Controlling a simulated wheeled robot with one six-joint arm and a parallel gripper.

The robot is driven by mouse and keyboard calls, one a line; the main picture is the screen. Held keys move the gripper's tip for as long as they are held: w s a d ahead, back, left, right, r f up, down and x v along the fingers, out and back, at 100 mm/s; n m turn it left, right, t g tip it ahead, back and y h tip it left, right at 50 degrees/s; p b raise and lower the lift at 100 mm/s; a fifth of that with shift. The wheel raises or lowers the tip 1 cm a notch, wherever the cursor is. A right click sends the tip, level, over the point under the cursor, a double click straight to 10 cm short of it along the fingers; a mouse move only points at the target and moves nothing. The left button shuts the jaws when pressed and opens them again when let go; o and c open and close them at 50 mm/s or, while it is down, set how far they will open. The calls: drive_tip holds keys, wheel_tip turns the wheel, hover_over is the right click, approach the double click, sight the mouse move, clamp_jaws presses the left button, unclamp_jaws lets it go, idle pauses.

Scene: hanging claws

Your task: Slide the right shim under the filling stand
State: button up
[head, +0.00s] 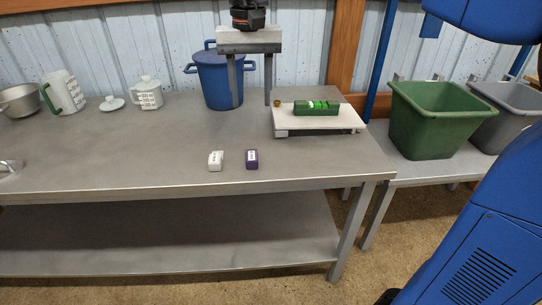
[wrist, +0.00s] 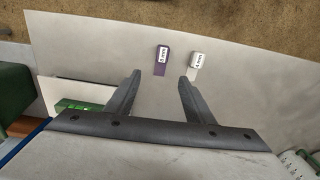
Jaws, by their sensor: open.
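Two small labelled shims lie apart near the table's front edge: a white one (head: 215,160) and, to its right, a purple one (head: 252,159). In the wrist view the purple shim (wrist: 161,59) is left of the white shim (wrist: 195,62). The filling stand (head: 300,122), a white board on low feet, is at the table's right end with a green spirit level (head: 316,108) on top. My gripper (head: 252,103) is open and empty, pointing down behind the shims and left of the stand. It also shows in the wrist view (wrist: 160,76), with the shims beyond its fingertips.
A blue pot (head: 219,80) stands behind my gripper. A white jar (head: 148,94), a lid (head: 112,104), a mug (head: 64,93) and a metal bowl (head: 20,102) are at the left. Green (head: 432,125) and grey (head: 507,115) bins stand right of the table. The table's middle is clear.

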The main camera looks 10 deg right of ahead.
hover_over(252, 154)
drive_tip(key=f, duration=1.1)
drive_tip(key=shift+w+d+f, duration=0.15)
drive_tip(key=shift+w, duration=0.2)
drive_tip(key=shift+s+a+f, duration=0.1)
drive_tip(key=shift+s+f, duration=0.05)
drive_tip(key=shift+f, duration=1.3)
drive_tip(key=shift+s+a+f, duration=0.1)
drive_tip(key=shift+s+f, duration=0.05)
drive_tip(key=shift+f, duration=1.3)
drive_tip(key=c, duration=1.1)
